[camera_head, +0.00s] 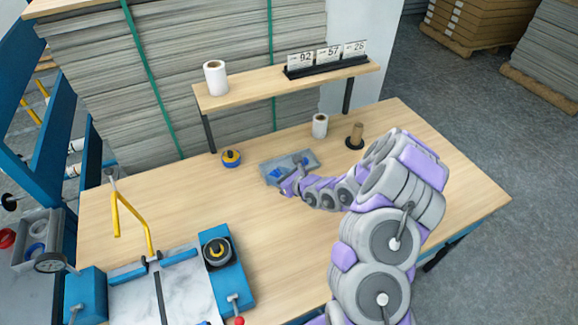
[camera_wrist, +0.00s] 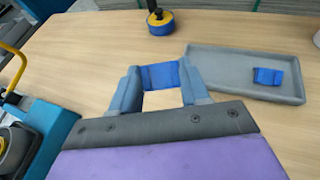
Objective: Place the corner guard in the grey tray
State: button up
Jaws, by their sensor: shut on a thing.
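My gripper (camera_wrist: 160,88) is shut on a blue corner guard (camera_wrist: 160,75), which spans the gap between its two fingers in the wrist view. The grey tray (camera_wrist: 225,82) lies just to the right of the fingers there. A second, similar blue piece (camera_wrist: 268,76) rests inside the tray toward its right side. In the head view, my gripper (camera_head: 287,183) is at the front left of the grey tray (camera_head: 308,167), and my arm comes in from the right. The exact height of the held guard above the table or tray is hard to tell.
A yellow-and-blue tape roll (camera_head: 231,158) stands left of the tray. A raised shelf (camera_head: 270,87) spans the back.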

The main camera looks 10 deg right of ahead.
jog(key=f, duration=0.1)
jog(key=s+f, duration=0.1)
jog(key=f, duration=0.1)
jog(key=s+d+f, duration=0.1)
jog(key=f, duration=0.1)
jog(key=shift+f, duration=0.25)
jog(key=shift+s+d+f, duration=0.1)
jog(key=shift+f, duration=0.15)
jog(key=shift+w+d+f, duration=0.15)
jog(key=shift+w, duration=0.05)
jog(key=b, duration=0.1)
send_over(286, 166)
jog(key=s, duration=0.3)
jog(key=shift+w+f, duration=0.15)
jog(key=shift+f, duration=0.5)
jog(key=f, duration=0.2)
jog(key=f+b, duration=0.1)
jog(key=shift+a+f, duration=0.25)
jog(key=shift+f, duration=0.1)
jog(key=shift+r, duration=0.1)
jog(key=o, duration=1)
